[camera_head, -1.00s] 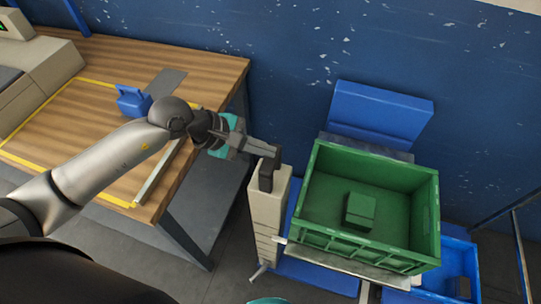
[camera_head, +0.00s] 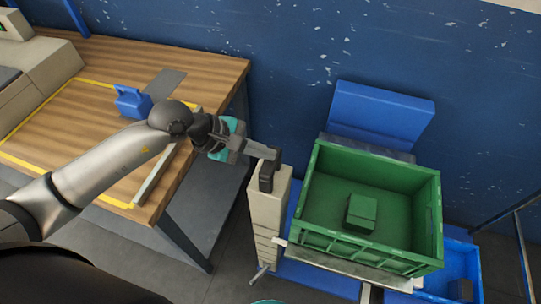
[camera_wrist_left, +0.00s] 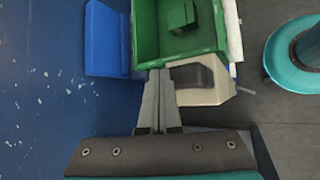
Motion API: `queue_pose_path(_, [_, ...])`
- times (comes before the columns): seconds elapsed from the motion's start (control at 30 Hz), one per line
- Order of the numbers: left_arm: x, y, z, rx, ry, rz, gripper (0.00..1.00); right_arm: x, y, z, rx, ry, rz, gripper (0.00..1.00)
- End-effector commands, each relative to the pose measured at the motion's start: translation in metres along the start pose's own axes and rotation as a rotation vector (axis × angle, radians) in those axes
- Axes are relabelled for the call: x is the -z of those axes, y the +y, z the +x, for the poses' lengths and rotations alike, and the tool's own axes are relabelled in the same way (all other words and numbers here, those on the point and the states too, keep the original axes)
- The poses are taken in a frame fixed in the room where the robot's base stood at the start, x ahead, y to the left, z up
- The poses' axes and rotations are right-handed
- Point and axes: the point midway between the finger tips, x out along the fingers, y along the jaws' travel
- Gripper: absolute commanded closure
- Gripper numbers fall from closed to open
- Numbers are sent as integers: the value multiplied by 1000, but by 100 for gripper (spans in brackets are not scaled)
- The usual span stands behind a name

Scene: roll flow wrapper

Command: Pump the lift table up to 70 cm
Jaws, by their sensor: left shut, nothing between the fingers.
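The lift table shows as a pale platform edge (camera_head: 345,265) under a green crate (camera_head: 325,235). Beside it stands a beige stacked column (camera_head: 264,215) with a black loop-like handle (camera_head: 266,178) on top. My left gripper (camera_head: 274,154) is shut and empty, with its fingertips at the top of that handle; I cannot tell whether they touch. The table's height reading is not visible. My right gripper is not in view.
A green block (camera_head: 361,210) lies in the crate. A blue bin (camera_head: 450,262) is at the lower right and a blue panel (camera_head: 380,118) stands behind. A wooden workbench (camera_head: 205,75) with a blue object (camera_head: 133,101) is left. Grey floor lies between bench and column.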

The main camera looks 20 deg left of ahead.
Motion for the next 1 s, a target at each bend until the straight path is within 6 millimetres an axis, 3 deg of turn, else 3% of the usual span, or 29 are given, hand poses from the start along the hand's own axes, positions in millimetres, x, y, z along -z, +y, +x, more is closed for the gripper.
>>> queue_pose_path(1.0, [7,-7,9,2,2,0,100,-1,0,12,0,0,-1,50])
